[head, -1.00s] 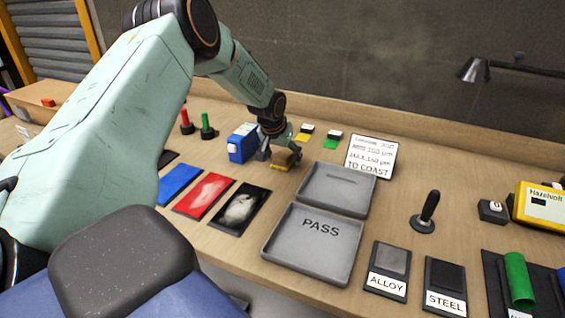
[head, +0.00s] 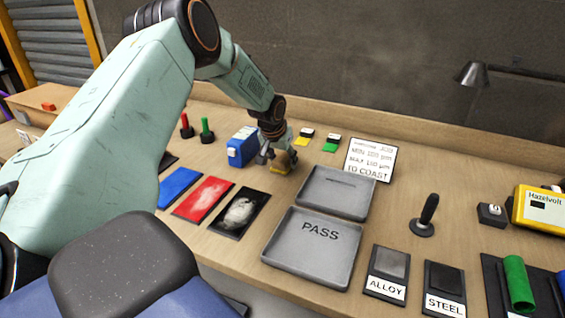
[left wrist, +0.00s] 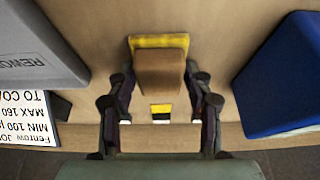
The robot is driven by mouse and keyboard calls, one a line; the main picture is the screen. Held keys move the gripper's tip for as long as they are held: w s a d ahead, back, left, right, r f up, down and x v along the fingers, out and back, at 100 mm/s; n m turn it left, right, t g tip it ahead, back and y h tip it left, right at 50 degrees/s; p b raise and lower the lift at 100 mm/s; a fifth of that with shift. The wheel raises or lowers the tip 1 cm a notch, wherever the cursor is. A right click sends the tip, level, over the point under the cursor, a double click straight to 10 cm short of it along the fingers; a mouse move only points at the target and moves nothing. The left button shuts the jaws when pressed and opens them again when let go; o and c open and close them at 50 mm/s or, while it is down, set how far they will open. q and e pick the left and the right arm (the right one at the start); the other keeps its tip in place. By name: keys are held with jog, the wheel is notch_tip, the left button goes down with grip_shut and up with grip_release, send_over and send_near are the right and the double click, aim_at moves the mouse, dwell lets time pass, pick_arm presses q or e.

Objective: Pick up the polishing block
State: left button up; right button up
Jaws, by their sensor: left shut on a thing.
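The polishing block has a yellow base and a brown top. It shows in the head view (head: 281,168), low at the bench surface beside the blue box, partly covered by my fingers. In the left wrist view the block (left wrist: 160,72) lies between my fingertips, brown part towards the camera. My left gripper (head: 278,157) is shut on the block from above, with one finger on each side in the left wrist view (left wrist: 160,80). I cannot tell any gap under the block. My right gripper is not in view.
A blue box (head: 241,147) stands close left of the gripper, and a grey tray (head: 338,192) lies close right. A white sign (head: 370,158) stands behind the tray. Small yellow and green pieces lie behind the gripper. Blue, red and black sheets lie in front.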

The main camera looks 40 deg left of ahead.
aim_at(283, 158)
pick_arm(q)
notch_tip(283, 158, up, 9)
jog(key=shift+f+p, duration=0.1)
jog(key=shift+p, duration=0.7)
jog(key=shift+r, duration=0.65)
